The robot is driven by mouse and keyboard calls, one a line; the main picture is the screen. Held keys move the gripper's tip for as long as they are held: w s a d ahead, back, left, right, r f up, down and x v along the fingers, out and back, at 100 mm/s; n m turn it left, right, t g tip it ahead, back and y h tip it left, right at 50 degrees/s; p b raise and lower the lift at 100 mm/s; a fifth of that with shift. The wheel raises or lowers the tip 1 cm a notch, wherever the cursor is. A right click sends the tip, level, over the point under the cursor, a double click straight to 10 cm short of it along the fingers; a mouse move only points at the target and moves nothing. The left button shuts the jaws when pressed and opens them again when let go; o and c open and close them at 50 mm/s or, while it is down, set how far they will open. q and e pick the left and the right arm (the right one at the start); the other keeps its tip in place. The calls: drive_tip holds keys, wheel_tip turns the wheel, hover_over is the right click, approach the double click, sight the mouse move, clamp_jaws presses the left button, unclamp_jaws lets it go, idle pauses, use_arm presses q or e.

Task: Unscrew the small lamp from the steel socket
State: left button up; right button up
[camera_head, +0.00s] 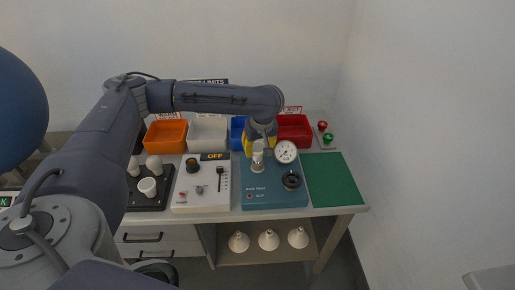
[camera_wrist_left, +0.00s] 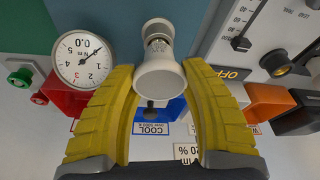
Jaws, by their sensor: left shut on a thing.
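The small lamp is a white bulb that shows in the wrist view (camera_wrist_left: 160,82) and, small, in the head view (camera_head: 257,147). My left gripper (camera_head: 259,142) has come down over it from above. Its two yellow fingers (camera_wrist_left: 158,72) press on the lamp from both sides, shut on it. The steel socket (camera_head: 257,166) stands upright on the teal tester box (camera_head: 262,198), in line under the lamp. The lamp appears seated at the socket; how far its thread is engaged cannot be told. My right gripper is not in view.
A round dial gauge (camera_head: 286,151) and a black knob (camera_head: 291,180) stand close right of the socket. A white control panel reading OFF (camera_head: 203,195) is to the left. Orange (camera_head: 165,136), white, blue and red (camera_head: 294,130) bins stand behind. A green mat (camera_head: 332,180) is clear.

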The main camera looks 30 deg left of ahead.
use_arm(q)
drive_tip(key=n+g, duration=0.1)
drive_tip(key=n, duration=0.4)
drive_tip(key=shift+y, duration=0.3)
drive_tip(key=o, duration=1)
drive_tip(key=m+t, duration=0.1)
drive_tip(key=m, duration=0.4)
drive_tip(key=shift+m, duration=0.4)
drive_tip(key=m+h, duration=0.1)
drive_tip(key=m, duration=0.1)
drive_tip(key=m+t, duration=0.1)
drive_tip(key=m, duration=0.2)
drive_tip(key=shift+a+h, duration=0.1)
drive_tip(key=shift+h, duration=0.3)
drive_tip(key=m, duration=0.3)
drive_tip(key=m+h, duration=0.1)
drive_tip(key=m, duration=0.2)
drive_tip(key=shift+h, duration=0.3)
drive_tip(key=m, duration=0.3)
drive_tip(key=m+h, duration=0.1)
drive_tip(key=m, duration=0.2)
drive_tip(key=shift+h, duration=0.3)
drive_tip(key=shift+g, duration=0.3)
drive_tip(key=shift+c, duration=0.3)
